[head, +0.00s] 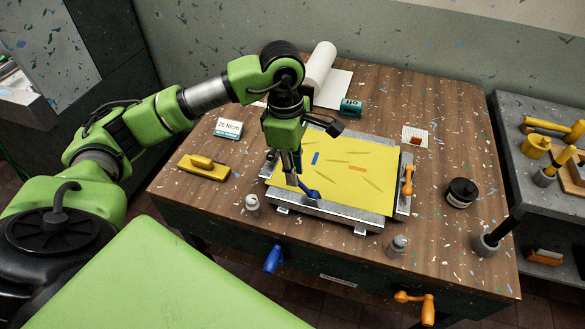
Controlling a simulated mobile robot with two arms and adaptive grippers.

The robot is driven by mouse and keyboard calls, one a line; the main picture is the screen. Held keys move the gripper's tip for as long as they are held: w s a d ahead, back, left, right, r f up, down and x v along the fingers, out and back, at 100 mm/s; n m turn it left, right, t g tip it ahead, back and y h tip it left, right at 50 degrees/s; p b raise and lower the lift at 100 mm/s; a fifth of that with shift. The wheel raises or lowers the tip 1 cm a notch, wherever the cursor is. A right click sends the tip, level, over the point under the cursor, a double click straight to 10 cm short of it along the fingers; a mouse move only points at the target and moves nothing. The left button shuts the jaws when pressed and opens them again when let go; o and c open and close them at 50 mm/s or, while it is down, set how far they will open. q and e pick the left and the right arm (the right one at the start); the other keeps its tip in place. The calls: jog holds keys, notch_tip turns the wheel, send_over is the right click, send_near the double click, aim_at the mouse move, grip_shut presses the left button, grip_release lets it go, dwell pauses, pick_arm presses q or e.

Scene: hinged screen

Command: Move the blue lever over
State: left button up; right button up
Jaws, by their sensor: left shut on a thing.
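The hinged screen (375,198) is a yellow sheet in a grey metal frame, lying on the wooden table. A short blue lever (311,194) shows at the screen's near left part. My left gripper (291,182) points down from above and is shut on the blue lever's end; its fingers hide part of the lever. An orange lever (407,183) sits on the frame's right side. A second blue handle (273,260) is on the table's front face, apart from the gripper. My right gripper is out of view.
A yellow float (204,168), a white box (228,129) and a small bottle (252,204) stand left of the screen. A dark round tin (461,192) and a grey bottle (397,245) are to the right. An orange crank (416,302) juts from the front.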

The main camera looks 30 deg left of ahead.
pick_arm(q)
jog(key=shift+w+d+r, duration=0.2)
jog(key=shift+d+r, duration=0.45)
jog(key=shift+d, duration=0.2)
jog(key=shift+w+d+r+p, duration=0.15)
jog(key=shift+d+r+p, duration=0.15)
jog(key=shift+d, duration=0.45)
jog(key=shift+c, duration=0.2)
jog(key=o, duration=0.9)
jog(key=shift+r, duration=0.1)
